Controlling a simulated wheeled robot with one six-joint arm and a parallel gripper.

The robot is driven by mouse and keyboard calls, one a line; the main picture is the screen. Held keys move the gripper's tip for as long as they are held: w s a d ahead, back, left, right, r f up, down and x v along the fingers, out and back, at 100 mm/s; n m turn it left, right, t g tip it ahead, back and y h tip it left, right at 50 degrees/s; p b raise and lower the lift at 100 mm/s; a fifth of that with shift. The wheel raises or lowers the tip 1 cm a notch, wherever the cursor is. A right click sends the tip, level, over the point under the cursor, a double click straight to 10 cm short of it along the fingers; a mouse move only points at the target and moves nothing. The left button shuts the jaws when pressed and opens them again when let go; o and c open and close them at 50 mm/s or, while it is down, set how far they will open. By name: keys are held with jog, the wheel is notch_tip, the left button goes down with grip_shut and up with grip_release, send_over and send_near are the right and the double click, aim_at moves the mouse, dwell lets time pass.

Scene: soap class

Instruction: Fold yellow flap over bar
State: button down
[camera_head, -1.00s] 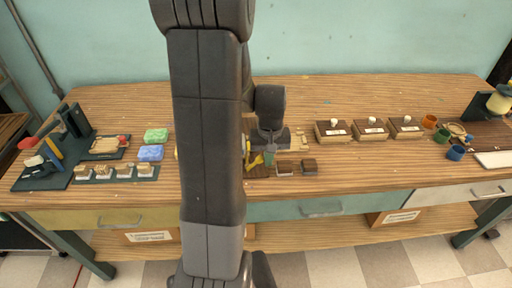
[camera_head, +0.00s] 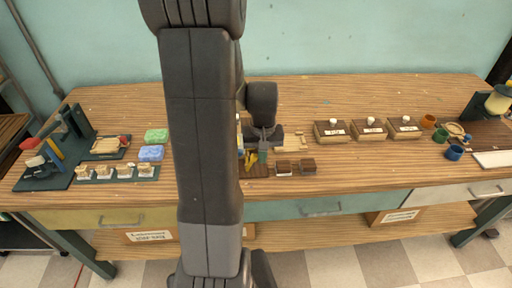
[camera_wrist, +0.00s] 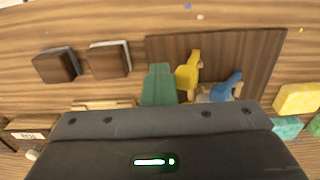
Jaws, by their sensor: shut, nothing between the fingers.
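The yellow flap (camera_wrist: 189,72) lies on a dark brown board (camera_wrist: 260,50) in the wrist view. In the head view the yellow flap (camera_head: 250,160) shows just left of my gripper. My gripper (camera_wrist: 158,85) has teal fingers, shut and empty, close beside the flap's left side in the wrist view; I cannot tell whether they touch it. In the head view my gripper (camera_head: 263,157) points down at the board. A blue piece (camera_wrist: 228,87) lies beside the flap. A pale piece between them is partly hidden by my gripper body, and I cannot clearly make out the bar.
Two small brown blocks (camera_head: 284,167) (camera_head: 308,166) stand right of the board. Several brown boxes with white knobs (camera_head: 331,131) and coloured cups (camera_head: 454,152) are farther right. Green (camera_head: 156,136) and blue (camera_head: 151,153) sponge-like blocks are left. My arm hides the table's middle.

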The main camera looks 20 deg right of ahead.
aim_at(252, 157)
jog(key=shift+s+a+f, duration=0.15)
jog(key=shift+a+f, duration=0.15)
jog(key=shift+a, duration=1.3)
jog(key=shift+w+a, duration=0.2)
jog(key=shift+a, duration=0.3)
jog(key=shift+w+a+f, duration=0.2)
jog(key=shift+w, duration=0.3)
jog(key=shift+s+d+r+p, duration=0.1)
jog(key=shift+d+r+p, duration=0.1)
jog(key=shift+r+p, duration=0.95)
jog(key=shift+w+d+r+p, duration=0.15)
jog(key=shift+r+p, duration=0.6)
jog(key=shift+r, duration=0.75)
jog(key=shift+s+d+r+p, duration=0.2)
jog(key=shift+r+p, duration=0.75)
jog(key=shift+r, duration=0.35)
